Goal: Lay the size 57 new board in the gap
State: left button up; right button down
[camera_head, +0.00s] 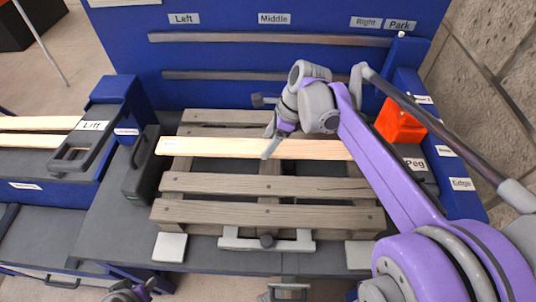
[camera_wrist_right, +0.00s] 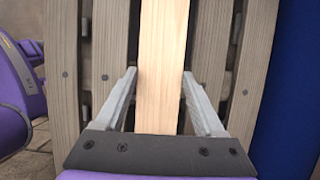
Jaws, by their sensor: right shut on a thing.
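The pale new board (camera_head: 220,147) spans the gap between the weathered grey slats of the pallet (camera_head: 235,184), roughly parallel to them. Its left end reaches a little past the neighbouring slats' ends. I cannot tell whether it rests on the pallet or hangs just above it, and no size mark is readable. My right gripper (camera_head: 268,147) is shut on the board right of its visible middle. In the right wrist view the fingers (camera_wrist_right: 159,76) stand on both sides of the board (camera_wrist_right: 162,60). My left gripper (camera_head: 130,292) shows only partly at the bottom edge; its jaws are unclear.
Other pale boards (camera_head: 40,123) lie at the left near the "Lift" block (camera_head: 85,140). A blue back wall (camera_head: 260,50) with rails stands behind the pallet. An orange block (camera_head: 400,122) and the "Peg" box (camera_head: 415,170) are at the right. A grey clamp (camera_head: 240,240) sits at the front.

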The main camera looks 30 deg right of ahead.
aim_at(268, 162)
jog(key=shift+f, duration=2.8)
grip_release()
jog(key=v, duration=1.2)
jog(key=shift+s+p, duration=0.1)
jog(key=shift+p, duration=0.2)
